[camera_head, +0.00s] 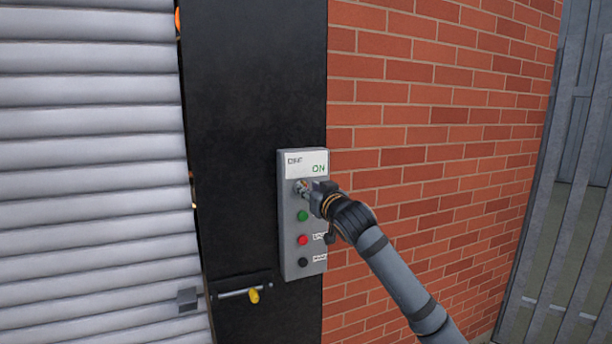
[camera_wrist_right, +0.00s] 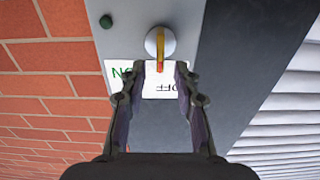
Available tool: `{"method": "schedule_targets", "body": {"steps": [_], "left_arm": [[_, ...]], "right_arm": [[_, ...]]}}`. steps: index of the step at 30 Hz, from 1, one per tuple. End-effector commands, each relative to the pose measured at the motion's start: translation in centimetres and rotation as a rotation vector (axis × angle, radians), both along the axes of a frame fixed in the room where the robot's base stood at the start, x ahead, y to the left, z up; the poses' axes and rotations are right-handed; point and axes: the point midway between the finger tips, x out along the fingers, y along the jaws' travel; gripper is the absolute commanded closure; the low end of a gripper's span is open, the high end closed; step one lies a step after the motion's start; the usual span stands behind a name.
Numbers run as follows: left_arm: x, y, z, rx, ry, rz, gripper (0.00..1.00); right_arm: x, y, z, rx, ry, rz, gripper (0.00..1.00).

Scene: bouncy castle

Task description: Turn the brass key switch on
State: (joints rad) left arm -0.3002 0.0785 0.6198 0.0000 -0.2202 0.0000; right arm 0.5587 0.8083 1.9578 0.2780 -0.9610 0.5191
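The grey control box (camera_head: 291,234) is on the black post, with a white label reading ON at its top. The key switch (camera_wrist_right: 153,43) is a round silver disc with a brass key (camera_wrist_right: 160,46) in it. In the wrist view the key points straight down the picture toward the label (camera_wrist_right: 153,92), where upside-down OFF and part of ON show. My right gripper (camera_head: 306,191) is in front of the switch and partly covers it. In the wrist view my right gripper (camera_wrist_right: 157,70) is open, its fingers apart on either side of the key's lower end. My left gripper is out of view.
Below the switch are a green button (camera_head: 303,216), a red button (camera_head: 302,240) and a black button (camera_head: 303,262). A bolt with a yellow padlock (camera_head: 253,296) is lower left. A shutter (camera_head: 90,170) is left, a brick wall (camera_head: 430,110) right.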

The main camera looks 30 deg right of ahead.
Motion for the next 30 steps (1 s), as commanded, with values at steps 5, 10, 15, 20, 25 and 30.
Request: {"method": "schedule_targets", "body": {"steps": [5,10,15,20,25,30], "left_arm": [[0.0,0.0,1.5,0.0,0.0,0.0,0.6],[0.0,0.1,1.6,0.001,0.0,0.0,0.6],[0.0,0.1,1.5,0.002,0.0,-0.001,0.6],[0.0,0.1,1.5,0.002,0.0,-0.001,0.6],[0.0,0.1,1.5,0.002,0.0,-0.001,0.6],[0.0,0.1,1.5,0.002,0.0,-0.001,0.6]], "right_arm": [[2.2,-0.5,0.2,0.003,0.0,0.0,0.69],[2.9,-0.6,0.0,0.0,-0.001,0.001,0.69],[2.8,-0.6,-0.1,-0.001,-0.001,0.001,0.69],[2.8,-0.6,-0.1,-0.001,0.0,0.001,0.88],[2.8,-0.6,-0.1,-0.001,0.0,0.001,1.0],[2.8,-0.6,-0.1,0.0,0.0,0.001,1.0]]}}
